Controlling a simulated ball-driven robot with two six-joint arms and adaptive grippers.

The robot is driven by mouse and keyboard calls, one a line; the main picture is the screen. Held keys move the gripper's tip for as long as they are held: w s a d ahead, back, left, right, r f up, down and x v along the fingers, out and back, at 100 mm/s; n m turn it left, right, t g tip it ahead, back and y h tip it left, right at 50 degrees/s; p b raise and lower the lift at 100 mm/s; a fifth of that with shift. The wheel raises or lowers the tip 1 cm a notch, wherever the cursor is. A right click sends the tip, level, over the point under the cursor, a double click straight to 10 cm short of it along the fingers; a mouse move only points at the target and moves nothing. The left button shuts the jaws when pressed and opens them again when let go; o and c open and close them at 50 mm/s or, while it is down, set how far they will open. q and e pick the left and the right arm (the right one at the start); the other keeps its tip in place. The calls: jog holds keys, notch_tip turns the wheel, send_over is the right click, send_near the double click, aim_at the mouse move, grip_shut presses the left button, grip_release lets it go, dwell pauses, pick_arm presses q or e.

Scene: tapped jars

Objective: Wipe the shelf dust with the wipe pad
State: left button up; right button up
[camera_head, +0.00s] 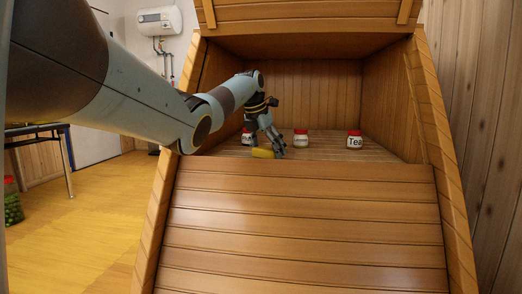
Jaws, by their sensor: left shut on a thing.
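The wooden shelf (320,153) is an open compartment with a slatted floor in the cabinet ahead. My left arm reaches in from the left, and its gripper (277,148) is low over the left part of the shelf floor. A yellow wipe pad (263,153) shows at the fingertips, and the gripper is shut on it. The pad is at or very near the shelf floor; I cannot tell if it touches. No dust can be made out at this size. My right gripper is not in view.
A jar marked Tea (354,141) stands at the right of the shelf. Side walls (385,100) bound the compartment. The front right floor is clear.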

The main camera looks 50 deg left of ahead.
aim_at(298, 159)
pick_arm(q)
jog(key=shift+w+d, duration=1)
jog(key=shift+d, duration=0.2)
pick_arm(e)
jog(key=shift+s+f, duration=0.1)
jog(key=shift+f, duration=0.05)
pick_arm(q)
jog(key=shift+d, duration=0.1)
jog(key=shift+w+d+b, duration=0.85)
jog(key=shift+w+d, duration=0.95)
jog(key=shift+d, duration=0.3)
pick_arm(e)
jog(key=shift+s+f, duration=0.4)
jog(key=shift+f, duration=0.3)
